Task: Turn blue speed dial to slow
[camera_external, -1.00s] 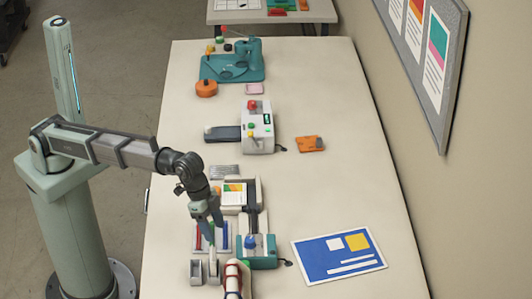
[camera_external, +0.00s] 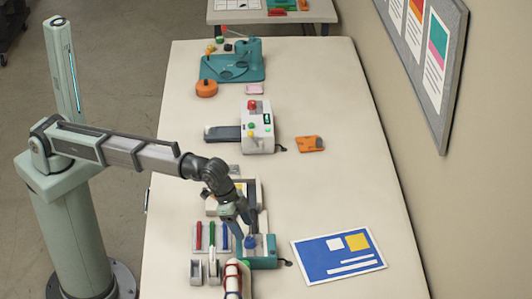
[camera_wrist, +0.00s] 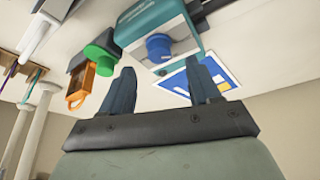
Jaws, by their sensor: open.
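The blue speed dial (camera_external: 250,241) is a small round knob on the teal end of the laminator (camera_external: 265,262). In the wrist view the blue dial (camera_wrist: 158,47) sits on the teal and white housing (camera_wrist: 146,22), seen between and beyond my two fingertips. My gripper (camera_external: 246,233) is open and empty, with its fingers close to the dial in the outside view. In the wrist view my gripper (camera_wrist: 161,70) has its fingers spread on either side of the dial's line, and I see no contact. The dial's pointer and scale cannot be read.
Several coloured pens lie in a tray (camera_external: 193,246) left of the laminator. Small holders and a red-and-white roll (camera_external: 233,278) stand in front. A blue poster (camera_external: 320,268) lies to the right. A white machine (camera_external: 258,140) stands farther back; the table's right side is mostly clear.

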